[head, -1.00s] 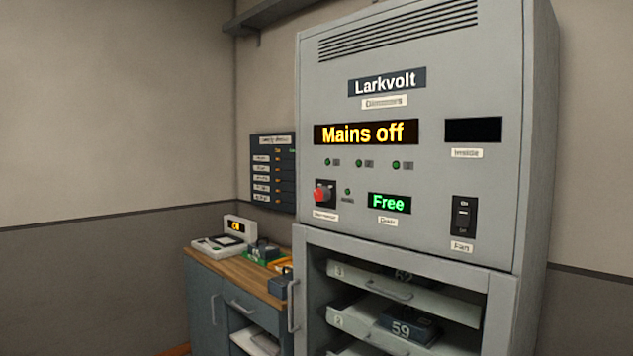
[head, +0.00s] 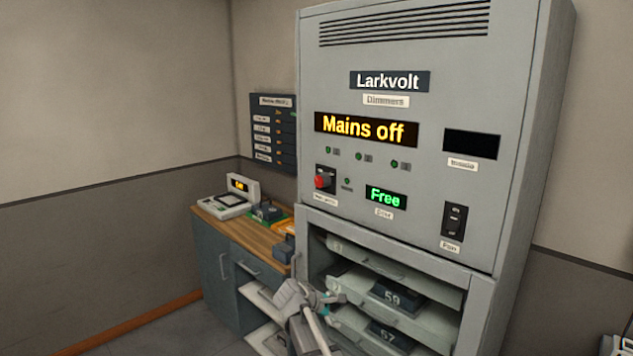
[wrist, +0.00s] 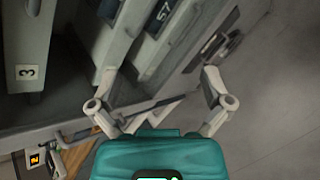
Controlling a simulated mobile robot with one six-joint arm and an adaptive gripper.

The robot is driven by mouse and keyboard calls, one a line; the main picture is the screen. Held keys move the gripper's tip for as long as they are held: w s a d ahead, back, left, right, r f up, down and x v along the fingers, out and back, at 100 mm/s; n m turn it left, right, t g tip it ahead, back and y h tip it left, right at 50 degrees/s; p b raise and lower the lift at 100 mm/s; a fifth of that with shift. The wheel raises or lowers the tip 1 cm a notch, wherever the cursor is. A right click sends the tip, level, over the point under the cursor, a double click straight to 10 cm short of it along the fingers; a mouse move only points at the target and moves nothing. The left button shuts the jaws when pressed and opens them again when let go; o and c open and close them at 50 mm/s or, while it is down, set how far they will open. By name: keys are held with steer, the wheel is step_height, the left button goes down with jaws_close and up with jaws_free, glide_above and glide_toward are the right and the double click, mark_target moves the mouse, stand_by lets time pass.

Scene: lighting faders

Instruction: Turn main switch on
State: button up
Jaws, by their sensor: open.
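The grey Larkvolt dimmer cabinet (head: 470,75) stands on the right in the head view. Its amber display (head: 366,129) reads "Mains off". A red rotary switch (head: 323,181) on a dark plate sits at the panel's lower left; its label is too blurred to read. A black rocker switch (head: 454,219) labelled "Fan" sits at the lower right. My gripper (head: 330,303) is low in front of the cabinet's drawers, below the red switch and apart from it. In the wrist view my gripper (wrist: 162,78) is open and empty, its fingers spread.
A wooden-topped bench (head: 245,235) with small devices stands to the left. A dark wall board (head: 274,132) hangs above it. The floor at the lower left is clear.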

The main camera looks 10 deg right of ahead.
steer(key=w+a+r+n+t+h+p, duration=0.1)
steer(key=w+a+r+n+p, duration=0.15)
steer(key=r, duration=0.35)
steer(key=w+a+r+n+t+h+p, duration=0.1)
steer(key=w+r+p, duration=0.2)
steer(key=r+p, duration=0.15)
steer(key=w+a+r+n+t+h+p, duration=0.1)
steer(key=w+r+n+p, duration=0.15)
steer(key=r, duration=0.35)
steer(key=n+t+h+p, duration=0.2)
steer(key=n+t+p, duration=0.3)
steer(key=p, duration=0.5)
glide_toward(319, 182)
steer(key=s+a+g, duration=0.1)
steer(key=a, duration=0.2)
steer(key=shift+s+r+n, duration=0.15)
steer(key=shift+r+n, duration=0.25)
steer(key=x, duration=1.3)
steer(key=shift+d+f, duration=0.15)
steer(key=shift+d, duration=0.2)
steer(key=shift+c, duration=0.2)
